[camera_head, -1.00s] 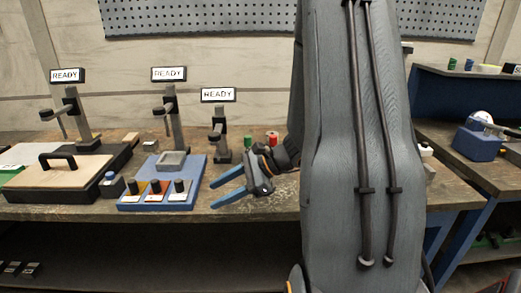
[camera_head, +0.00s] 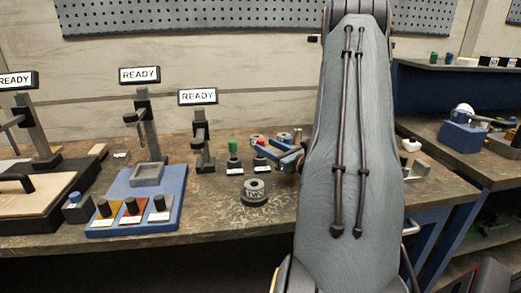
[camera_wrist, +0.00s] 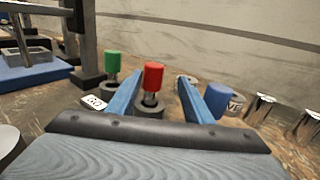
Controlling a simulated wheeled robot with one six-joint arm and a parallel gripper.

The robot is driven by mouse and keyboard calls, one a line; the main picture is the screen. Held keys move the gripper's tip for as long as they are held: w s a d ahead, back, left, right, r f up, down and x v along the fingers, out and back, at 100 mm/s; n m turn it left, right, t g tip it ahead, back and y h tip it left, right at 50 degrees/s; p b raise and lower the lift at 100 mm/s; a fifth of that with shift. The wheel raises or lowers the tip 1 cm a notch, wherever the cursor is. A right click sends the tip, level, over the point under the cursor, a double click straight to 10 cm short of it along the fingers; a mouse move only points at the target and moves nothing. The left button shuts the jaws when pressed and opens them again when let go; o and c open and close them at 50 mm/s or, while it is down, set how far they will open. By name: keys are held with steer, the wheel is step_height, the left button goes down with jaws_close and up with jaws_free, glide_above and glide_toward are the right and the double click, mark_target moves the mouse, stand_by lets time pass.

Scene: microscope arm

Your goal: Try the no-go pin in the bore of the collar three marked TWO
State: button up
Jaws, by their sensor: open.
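A grey collar (camera_head: 255,190) stands on the bench front, its bore facing up; its label seems to read TWO. A red-handled pin (camera_head: 260,148) stands upright in a dark round holder behind it. A green-handled pin (camera_head: 233,148) stands to its left; a GO label (camera_wrist: 95,102) lies in front of it in the wrist view. My gripper (camera_head: 275,151) is open at the red pin. In the wrist view the red handle (camera_wrist: 152,77) shows between the two blue fingers (camera_wrist: 160,92), with a gap on both sides. The red pin's own label is hidden there.
More collars stand behind the pins, including one (camera_head: 284,138) near my gripper. A blue fixture (camera_head: 150,215) with several dark knobs and three READY signs (camera_head: 197,97) are to the left. Bare bench lies around the front collar. A blue shape (camera_wrist: 218,97) shows beside the right finger.

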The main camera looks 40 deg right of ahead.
steer(key=shift+y, duration=0.3)
steer(key=w, duration=0.2)
steer(key=w+a+p, duration=0.1)
steer(key=w, duration=0.3)
steer(key=shift+a+r, duration=0.15)
steer(key=shift+a, duration=0.1)
steer(key=shift+w+p, duration=0.3)
steer(key=shift+w, duration=0.15)
steer(key=shift+d, duration=0.1)
jaws_close()
